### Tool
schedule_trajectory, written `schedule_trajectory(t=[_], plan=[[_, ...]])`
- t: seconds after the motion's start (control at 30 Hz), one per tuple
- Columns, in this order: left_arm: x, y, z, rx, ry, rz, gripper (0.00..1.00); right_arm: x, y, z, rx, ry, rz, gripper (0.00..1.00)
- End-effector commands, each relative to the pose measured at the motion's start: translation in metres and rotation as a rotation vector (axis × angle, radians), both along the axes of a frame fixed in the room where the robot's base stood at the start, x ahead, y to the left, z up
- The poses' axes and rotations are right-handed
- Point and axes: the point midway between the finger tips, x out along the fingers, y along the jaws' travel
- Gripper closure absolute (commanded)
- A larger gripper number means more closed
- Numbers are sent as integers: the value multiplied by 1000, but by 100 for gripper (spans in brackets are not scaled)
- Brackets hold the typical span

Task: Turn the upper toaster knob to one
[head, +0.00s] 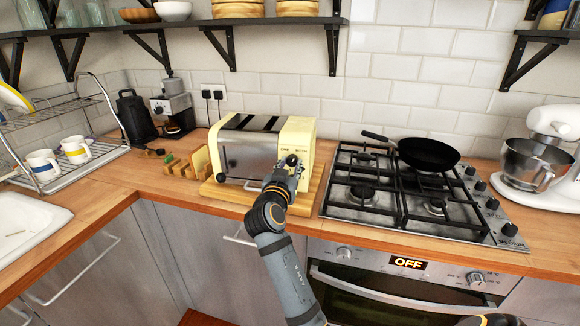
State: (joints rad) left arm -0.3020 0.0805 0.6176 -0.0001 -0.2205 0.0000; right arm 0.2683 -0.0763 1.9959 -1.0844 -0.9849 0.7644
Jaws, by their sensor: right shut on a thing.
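A cream and steel toaster (235,157) with dark slots on top stands on a wooden board on the counter. Its cream end panel faces me and carries small dark lettering, too small to read surely. My left gripper is not in view.
A gas hob (345,205) with a black pan (428,153) is close on the right. A stand mixer (545,160) stands farther right. A shelf hangs above.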

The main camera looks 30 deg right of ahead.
Motion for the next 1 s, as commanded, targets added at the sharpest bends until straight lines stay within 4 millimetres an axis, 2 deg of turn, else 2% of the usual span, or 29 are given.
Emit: schedule_trajectory(t=[0.37, 1.0], plan=[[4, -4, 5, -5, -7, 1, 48, 0, 0, 1, -84, 81, 0, 100], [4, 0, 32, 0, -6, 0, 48, -1, -1, 2, -498, 481, 0, 100]])
